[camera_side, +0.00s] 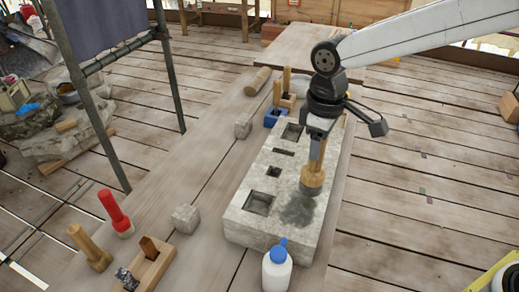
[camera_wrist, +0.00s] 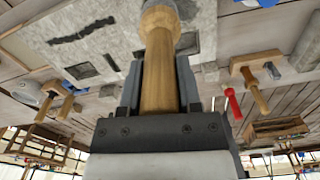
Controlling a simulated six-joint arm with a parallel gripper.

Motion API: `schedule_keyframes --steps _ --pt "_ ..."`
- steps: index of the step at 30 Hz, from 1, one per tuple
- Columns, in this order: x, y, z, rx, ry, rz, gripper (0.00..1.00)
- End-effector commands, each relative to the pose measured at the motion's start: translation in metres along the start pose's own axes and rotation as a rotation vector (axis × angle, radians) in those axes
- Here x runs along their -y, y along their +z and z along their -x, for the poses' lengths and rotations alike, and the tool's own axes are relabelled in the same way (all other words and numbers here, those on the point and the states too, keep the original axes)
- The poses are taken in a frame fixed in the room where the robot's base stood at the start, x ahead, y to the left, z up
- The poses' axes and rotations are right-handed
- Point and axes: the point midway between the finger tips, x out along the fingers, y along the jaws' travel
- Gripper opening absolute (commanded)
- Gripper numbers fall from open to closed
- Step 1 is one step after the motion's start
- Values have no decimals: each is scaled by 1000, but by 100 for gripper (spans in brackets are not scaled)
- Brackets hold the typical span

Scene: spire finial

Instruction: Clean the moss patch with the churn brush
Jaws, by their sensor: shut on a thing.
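My gripper (camera_side: 318,135) is shut on the wooden handle of the churn brush (camera_side: 312,178) and points down over the near right part of a pale stone block. The brush hangs nearly upright with its round head lowest. The moss patch (camera_side: 297,210) is a dark grey smear on the block's top, just below and left of the head. I cannot tell whether the head touches the stone. In the wrist view the brush handle (camera_wrist: 158,70) stands between the two fingers of my gripper (camera_wrist: 158,88), and the head is cut off at the top edge.
The stone block (camera_side: 285,232) has several square and slot-shaped sockets. A white bottle with a blue cap (camera_side: 277,270) stands close to its near end. Left are a small stone cube (camera_side: 185,218), a red-handled tool (camera_side: 116,215), a wooden mallet (camera_side: 90,248) and a wooden holder (camera_side: 150,265).

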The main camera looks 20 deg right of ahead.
Motion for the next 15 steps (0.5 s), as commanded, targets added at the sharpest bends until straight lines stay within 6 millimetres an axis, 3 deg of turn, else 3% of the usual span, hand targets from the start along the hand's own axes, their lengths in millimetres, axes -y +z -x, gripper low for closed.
schedule_keyframes --steps 15 --pt "0 0 -32 3 -1 0 0"
